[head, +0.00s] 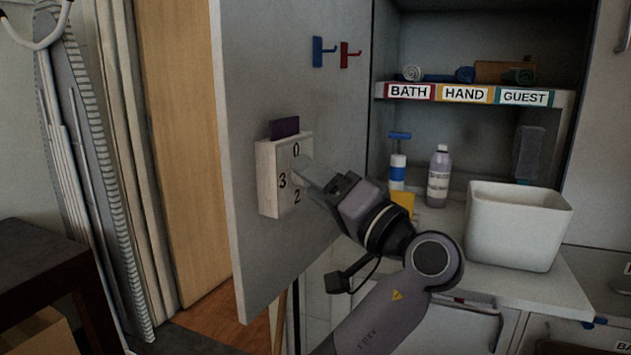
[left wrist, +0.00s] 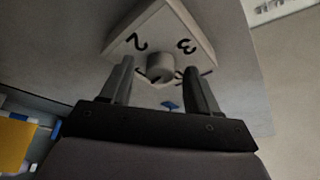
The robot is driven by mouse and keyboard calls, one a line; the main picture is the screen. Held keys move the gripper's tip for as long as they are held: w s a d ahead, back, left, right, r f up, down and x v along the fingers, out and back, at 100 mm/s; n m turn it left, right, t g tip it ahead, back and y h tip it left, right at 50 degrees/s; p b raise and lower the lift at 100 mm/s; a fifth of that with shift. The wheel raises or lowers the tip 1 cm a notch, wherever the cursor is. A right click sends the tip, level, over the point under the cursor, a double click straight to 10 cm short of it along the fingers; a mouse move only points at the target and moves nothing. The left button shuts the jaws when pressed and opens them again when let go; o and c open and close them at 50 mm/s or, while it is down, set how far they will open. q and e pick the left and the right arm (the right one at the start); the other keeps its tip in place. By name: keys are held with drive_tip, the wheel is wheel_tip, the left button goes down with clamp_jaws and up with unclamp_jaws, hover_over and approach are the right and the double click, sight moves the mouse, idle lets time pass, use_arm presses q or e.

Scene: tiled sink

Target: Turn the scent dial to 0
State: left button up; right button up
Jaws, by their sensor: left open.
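The scent dial is a pale box (head: 268,190) on the inner face of the grey cabinet door, with black numerals 0, 3 and 2 showing in the head view. Its round grey knob (left wrist: 160,66) stands out from the box face in the left wrist view, with numerals 2 and 3 beyond it. My left gripper (head: 306,174) is open in front of the dial, and its fingers (left wrist: 158,72) lie either side of the knob, apart from it as far as I can see. The knob's pointing direction is unclear. My right gripper is not in view.
The open door (head: 290,80) carries blue (head: 322,52) and red (head: 349,55) hooks above the dial. A purple card (head: 284,127) sticks up behind the box. Right of my arm stand a lilac bottle (head: 438,180) and a white bin (head: 515,225) on the counter.

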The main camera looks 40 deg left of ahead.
use_arm(q)
drive_tip(key=shift+a, duration=0.1)
drive_tip(key=c, duration=1)
drive_tip(key=shift+c, duration=0.2)
drive_tip(key=shift+b, duration=0.3)
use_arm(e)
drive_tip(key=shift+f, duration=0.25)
